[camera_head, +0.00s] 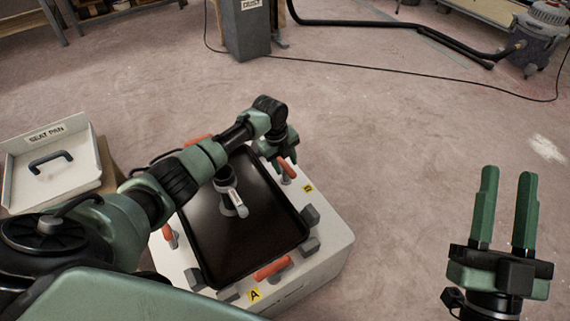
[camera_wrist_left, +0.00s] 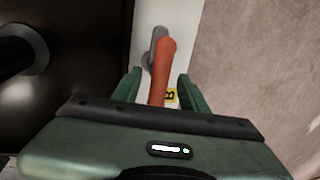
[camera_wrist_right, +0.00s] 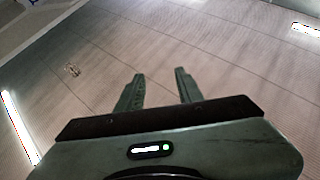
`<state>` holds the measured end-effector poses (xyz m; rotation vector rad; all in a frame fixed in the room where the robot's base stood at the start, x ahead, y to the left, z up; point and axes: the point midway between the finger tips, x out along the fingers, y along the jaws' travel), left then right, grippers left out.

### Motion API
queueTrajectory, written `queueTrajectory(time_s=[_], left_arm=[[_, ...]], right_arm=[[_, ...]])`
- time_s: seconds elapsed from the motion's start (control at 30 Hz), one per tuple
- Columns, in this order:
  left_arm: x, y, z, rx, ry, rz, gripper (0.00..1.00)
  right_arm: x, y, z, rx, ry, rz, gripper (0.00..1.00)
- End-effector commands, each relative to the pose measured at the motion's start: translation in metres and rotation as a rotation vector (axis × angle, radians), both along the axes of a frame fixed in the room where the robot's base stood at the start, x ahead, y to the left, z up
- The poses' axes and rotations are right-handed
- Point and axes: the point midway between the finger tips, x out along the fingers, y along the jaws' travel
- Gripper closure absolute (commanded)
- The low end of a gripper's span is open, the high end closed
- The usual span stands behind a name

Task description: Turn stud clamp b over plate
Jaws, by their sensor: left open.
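The black plate (camera_head: 245,240) lies on the white base (camera_head: 325,268), with orange-handled clamps around its edge. Clamp b (camera_head: 287,166), next to the yellow B label (camera_head: 307,188), is at the far right side. In the left wrist view its orange handle (camera_wrist_left: 161,75) stands between the fingers of my left gripper (camera_wrist_left: 158,90), and the B label (camera_wrist_left: 171,96) shows beside it. My left gripper (camera_head: 283,155) is open around the handle; I cannot tell if a finger touches it. My right gripper (camera_head: 503,210) is open and empty, off to the right of the base.
A handle with a grey shaft (camera_head: 231,195) stands on the plate. A clamp by the A label (camera_head: 254,294) is at the near edge. A white seat pan box (camera_head: 55,165) stands left. Open floor lies right; a vacuum (camera_head: 533,40) and hose are far back.

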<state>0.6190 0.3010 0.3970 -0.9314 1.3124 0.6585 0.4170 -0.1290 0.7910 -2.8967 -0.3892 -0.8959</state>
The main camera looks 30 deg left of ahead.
Motion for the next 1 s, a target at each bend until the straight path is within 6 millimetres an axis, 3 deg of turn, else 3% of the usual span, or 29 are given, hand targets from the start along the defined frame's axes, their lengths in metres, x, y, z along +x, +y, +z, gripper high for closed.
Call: queueTrajectory(time_s=[0.27,0.4,0.43,0.73,0.87,1.0], left_arm=[[0.000,0.000,0.000,0.000,0.000,0.000,0.57],[0.000,0.000,0.000,0.000,0.000,0.000,0.96],[0.000,0.000,0.000,-0.001,-0.001,0.000,1.00],[0.001,0.000,0.001,-0.001,-0.002,0.013,1.00],[0.001,-0.001,0.002,-0.002,-0.003,0.042,1.00],[0.001,-0.001,0.003,-0.002,-0.002,0.094,1.00]], right_arm=[[-0.001,0.000,0.001,0.003,-0.007,0.001,0.64],[-0.001,0.000,0.001,0.002,-0.006,0.001,0.64],[-0.001,0.000,0.001,0.002,-0.006,0.001,0.64],[0.004,0.000,-0.004,-0.009,0.033,-0.002,0.64],[0.014,0.000,-0.020,-0.039,0.137,-0.008,0.64],[0.025,-0.001,-0.051,-0.087,0.310,-0.019,0.64]])
